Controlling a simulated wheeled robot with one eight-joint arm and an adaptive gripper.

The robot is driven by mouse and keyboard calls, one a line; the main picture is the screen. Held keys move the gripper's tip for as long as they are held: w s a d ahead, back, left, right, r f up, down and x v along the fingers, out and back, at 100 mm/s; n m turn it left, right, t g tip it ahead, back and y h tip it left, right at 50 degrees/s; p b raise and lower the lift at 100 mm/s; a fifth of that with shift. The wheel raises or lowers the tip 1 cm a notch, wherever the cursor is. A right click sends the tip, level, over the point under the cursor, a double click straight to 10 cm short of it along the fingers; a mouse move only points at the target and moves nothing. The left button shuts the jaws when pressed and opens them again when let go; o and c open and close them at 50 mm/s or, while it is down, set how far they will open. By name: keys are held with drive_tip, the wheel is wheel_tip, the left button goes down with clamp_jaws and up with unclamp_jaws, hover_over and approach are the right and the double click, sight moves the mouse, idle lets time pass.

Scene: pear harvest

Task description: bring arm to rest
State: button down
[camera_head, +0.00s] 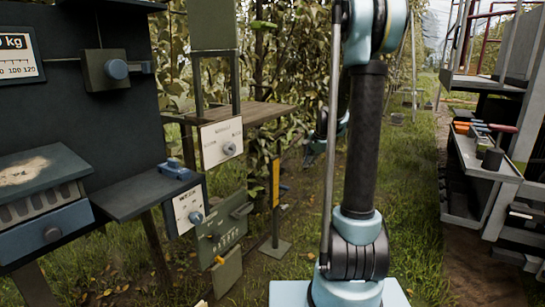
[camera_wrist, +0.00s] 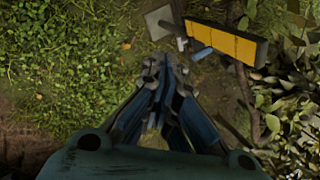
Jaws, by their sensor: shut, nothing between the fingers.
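My arm rises in the middle of the head view, with a blue-white base joint, a dark link and a bent elbow at the top. My gripper (camera_wrist: 165,66) shows in the wrist view pointing down at the ground, its dark blue fingers drawn together at the tips with nothing between them. In the head view, part of the gripper end shows behind the arm link, left of it, and is mostly hidden.
Left stand dark panels with dials (camera_head: 220,142) and a drawer unit (camera_head: 50,225). A shelf rack (camera_head: 490,165) with small tools stands right. Grass (camera_head: 415,215) lies open between.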

drive_tip(key=s+d+r+n+g+h, duration=0.15)
drive_tip(key=s+n, duration=0.75)
drive_tip(key=s, duration=2.3)
drive_tip(key=s+d+f+n+h, duration=0.1)
drive_tip(key=s+f+n, duration=0.3)
drive_tip(key=s, duration=0.5)
drive_tip(key=shift+s+f, duration=0.25)
drive_tip(key=shift+f, duration=0.25)
drive_tip(key=shift+w+f, duration=0.2)
drive_tip(key=shift+w, duration=0.25)
